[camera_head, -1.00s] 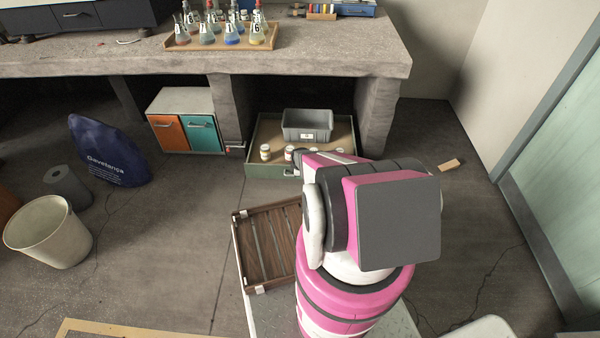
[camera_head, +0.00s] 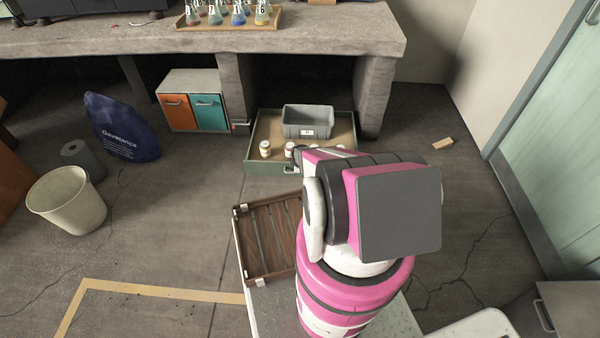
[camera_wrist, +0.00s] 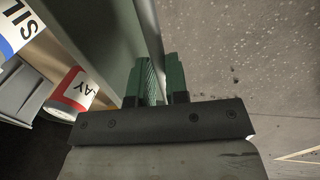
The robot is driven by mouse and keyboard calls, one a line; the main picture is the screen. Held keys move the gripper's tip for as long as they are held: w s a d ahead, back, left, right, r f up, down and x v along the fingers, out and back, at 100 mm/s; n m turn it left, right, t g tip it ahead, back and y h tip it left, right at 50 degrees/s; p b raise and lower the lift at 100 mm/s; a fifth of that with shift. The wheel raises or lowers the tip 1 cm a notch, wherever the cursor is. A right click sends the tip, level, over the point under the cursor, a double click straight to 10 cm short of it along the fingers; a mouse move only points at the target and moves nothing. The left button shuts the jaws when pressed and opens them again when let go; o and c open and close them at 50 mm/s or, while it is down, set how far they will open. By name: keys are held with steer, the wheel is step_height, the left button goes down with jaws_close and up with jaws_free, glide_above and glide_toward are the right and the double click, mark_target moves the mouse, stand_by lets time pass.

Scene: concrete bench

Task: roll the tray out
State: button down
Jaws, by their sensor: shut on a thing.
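The tray (camera_head: 268,168) is a low green-walled box with a tan floor, partly out from under the concrete bench. It holds a grey bin and small jars. Its pale handle (camera_head: 289,170) is on the front wall, and my arm hides the tray's right front part. My gripper (camera_wrist: 158,82) is shut on the handle; the handle bar (camera_wrist: 150,35) runs between its green fingers in the wrist view. The tray's front wall (camera_wrist: 98,28) is just left of the fingers.
The grey bin (camera_head: 307,122) stands at the tray's back. A two-door cabinet (camera_head: 192,100) is left of the tray, and a bench leg (camera_head: 375,95) is to its right. A wooden block (camera_head: 443,143) lies on the floor at right.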

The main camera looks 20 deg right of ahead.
steer(key=c, duration=1.1)
jaws_free()
steer(key=r, duration=0.3)
steer(key=s+r, duration=0.1)
steer(key=r, duration=0.3)
steer(key=s+r, duration=0.1)
steer(key=r, duration=0.2)
steer(key=shift+a+r, duration=0.35)
steer(key=s+a+r+m, duration=0.3)
steer(key=s+r+m, duration=0.1)
steer(key=r, duration=0.6)
steer(key=s+a+r+m+g, duration=0.1)
steer(key=s+a+r+m, duration=0.3)
steer(key=r, duration=0.7)
steer(key=s+a+r+m+g, duration=0.1)
steer(key=s+a+r+m, duration=0.2)
steer(key=s+r+m, duration=0.3)
steer(key=shift+s+a+r+y, duration=0.15)
steer(key=shift+s+r, duration=0.2)
steer(key=shift+r, duration=0.5)
steer(key=shift+s+d+r+y, duration=0.1)
steer(key=shift+s+r, duration=0.3)
steer(key=shift+r, duration=0.5)
steer(key=shift+s+a+r+y, duration=0.15)
steer(key=shift+s+r, duration=0.2)
steer(key=shift+r, duration=0.5)
